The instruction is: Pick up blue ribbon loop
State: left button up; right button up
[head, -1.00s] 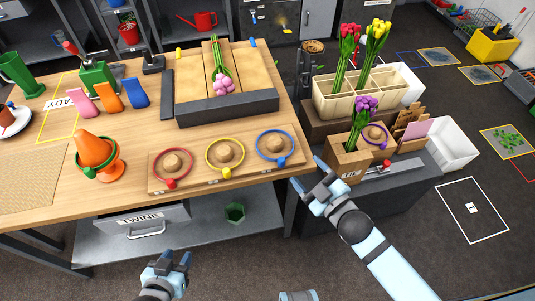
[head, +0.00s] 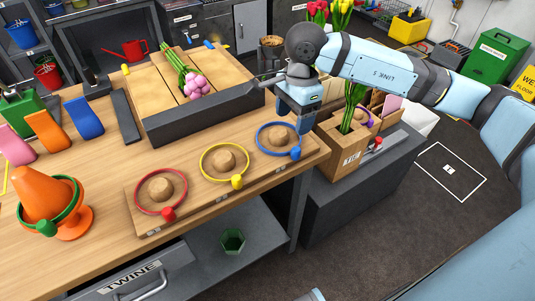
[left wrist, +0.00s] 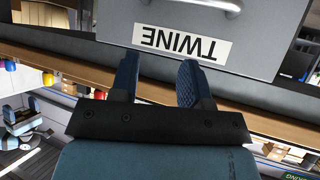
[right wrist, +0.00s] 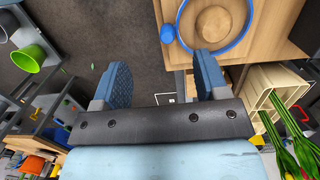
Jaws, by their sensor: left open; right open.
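The blue ribbon loop (head: 278,139) lies around a round wooden peg at the right end of a wooden board (head: 147,222) on the workbench. Its blue bead faces the bench's front right. In the right wrist view the loop (right wrist: 247,36) is at the top, beyond the right fingertip. My right gripper (head: 302,122) is open and empty, pointing down just right of the loop and apart from it. My left gripper (left wrist: 160,75) is open and empty in front of the twine drawer (left wrist: 185,40); the head view does not show it.
A yellow loop (head: 224,162) and a red loop (head: 160,190) lie around pegs on the same board. A dark-edged tray with pink tulips (head: 197,85) is behind. An orange cone (head: 47,195) with a green loop stands left.

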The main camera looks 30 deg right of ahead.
aim_at(294, 157)
jog(key=shift+h, duration=0.6)
jog(key=f, duration=0.4)
jog(key=d+f+b, duration=0.1)
jog(key=f, duration=0.4)
jog(key=w+d+f, duration=0.1)
jog(key=f, duration=0.3)
jog(key=shift+f, duration=0.15)
jog(key=c, duration=1)
